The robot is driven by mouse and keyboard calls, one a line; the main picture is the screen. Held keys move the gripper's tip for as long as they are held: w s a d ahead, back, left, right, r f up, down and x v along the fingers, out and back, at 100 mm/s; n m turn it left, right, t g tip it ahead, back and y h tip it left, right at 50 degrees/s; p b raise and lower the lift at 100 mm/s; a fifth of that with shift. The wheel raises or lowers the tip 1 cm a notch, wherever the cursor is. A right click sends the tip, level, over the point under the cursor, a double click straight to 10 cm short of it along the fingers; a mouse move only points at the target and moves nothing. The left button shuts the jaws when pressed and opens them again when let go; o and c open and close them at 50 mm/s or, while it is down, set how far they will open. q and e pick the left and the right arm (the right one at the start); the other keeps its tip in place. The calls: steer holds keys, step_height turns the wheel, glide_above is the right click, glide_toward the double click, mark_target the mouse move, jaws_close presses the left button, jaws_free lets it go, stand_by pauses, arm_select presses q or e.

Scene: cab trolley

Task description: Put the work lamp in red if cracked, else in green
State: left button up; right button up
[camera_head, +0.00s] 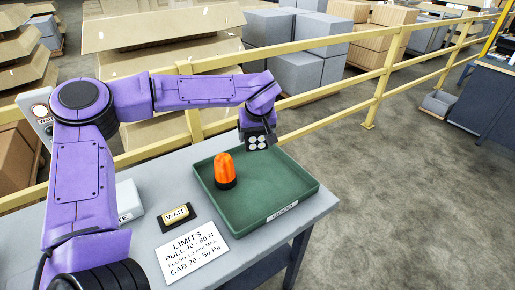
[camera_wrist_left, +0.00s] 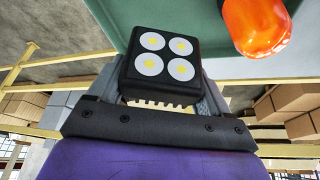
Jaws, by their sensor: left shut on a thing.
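The work lamp (camera_head: 257,142) is a black square block with round white lenses with yellow centres. My left gripper (camera_head: 260,127) is shut on it and holds it at the far edge of the green tray (camera_head: 302,188). I cannot tell its height above the rim. In the left wrist view the lamp (camera_wrist_left: 160,58) faces the camera between the fingers, and its lenses show no clear crack at this size. An orange beacon (camera_head: 225,168) with a dark base stands in the green tray's left part. No red container and no right gripper are in view.
A yellow railing (camera_head: 330,98) runs behind the table. The green tray's middle and right are bare.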

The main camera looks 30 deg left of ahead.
arm_select(q)
steer(key=w+f, duration=0.2)
steer(key=w+a+f, duration=0.1)
steer(key=f, duration=0.1)
steer(key=w+f, duration=0.2)
steer(key=shift+w+a+f, duration=0.15)
steer(key=shift+w+a, duration=0.2)
steer(key=shift+a, duration=0.05)
steer(key=shift+w+a+f, duration=0.15)
steer(key=shift+f, duration=0.1)
steer(key=shift+s+f+p, duration=0.25)
steer(key=shift+f+p, duration=0.05)
steer(key=shift+f, duration=0.85)
steer(key=shift+w+a+f, duration=0.1)
steer(key=shift+w+f, duration=0.15)
steer(key=shift+f, duration=0.25)
steer(key=shift+s, duration=0.1)
steer(key=o, duration=1.2)
steer(key=shift+f, duration=0.1)
steer(key=shift+o, duration=0.2)
steer(key=v, duration=1.2)
steer(key=shift+r+b, duration=0.25)
steer(key=shift+b, duration=0.1)
